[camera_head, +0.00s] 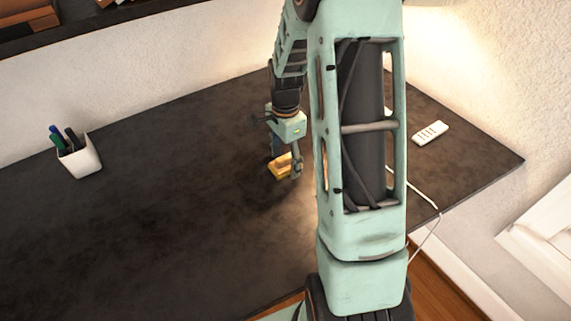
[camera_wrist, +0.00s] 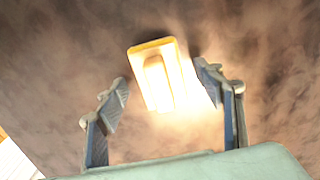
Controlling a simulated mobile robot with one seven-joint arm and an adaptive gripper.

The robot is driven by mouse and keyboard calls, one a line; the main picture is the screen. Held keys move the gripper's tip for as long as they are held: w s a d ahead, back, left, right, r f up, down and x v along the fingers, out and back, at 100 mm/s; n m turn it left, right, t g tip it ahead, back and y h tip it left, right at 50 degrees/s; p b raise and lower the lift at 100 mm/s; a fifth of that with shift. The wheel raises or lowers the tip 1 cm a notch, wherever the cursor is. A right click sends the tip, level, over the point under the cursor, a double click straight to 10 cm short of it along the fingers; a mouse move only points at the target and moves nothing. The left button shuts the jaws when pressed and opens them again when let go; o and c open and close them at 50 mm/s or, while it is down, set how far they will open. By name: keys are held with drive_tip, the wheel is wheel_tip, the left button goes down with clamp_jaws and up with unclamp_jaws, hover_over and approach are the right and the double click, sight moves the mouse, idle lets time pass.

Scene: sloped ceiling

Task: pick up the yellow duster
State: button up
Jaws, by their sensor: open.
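The yellow duster (camera_head: 281,168) lies on the dark table, just below my gripper (camera_head: 286,160) in the head view, where the gripper partly covers it. In the wrist view the duster (camera_wrist: 158,78) is a yellow block with a raised paler middle, slightly tilted, and its lower part is washed out by bright light. My gripper (camera_wrist: 165,95) is open, with one finger on each side of the duster's lower end. The right finger is closer to the duster than the left one. No firm contact shows.
The dark table (camera_head: 150,210) is mostly bare on the left. A white cup (camera_head: 80,158) with pens stands at the far left. A white remote (camera_head: 430,132) lies at the right, beyond my arm. A white cable (camera_head: 424,196) hangs over the right edge. Walls border the back.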

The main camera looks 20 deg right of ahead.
sight(285, 157)
drive_tip(key=c, duration=1.3)
drive_tip(key=shift+o, duration=0.2)
drive_tip(key=shift+r, duration=0.1)
drive_tip(key=shift+r, duration=0.35)
wheel_tip(285, 157, up, 2)
drive_tip(key=shift+r, duration=0.25)
drive_tip(key=s+d+r, duration=0.2)
drive_tip(key=s+r, duration=0.3)
drive_tip(key=s, duration=0.1)
drive_tip(key=s+d+r, duration=0.2)
drive_tip(key=s+r, duration=0.2)
drive_tip(key=s, duration=0.3)
drive_tip(key=shift+d+r, duration=0.35)
drive_tip(key=shift+d, duration=0.05)
drive_tip(key=shift+s, duration=0.1)
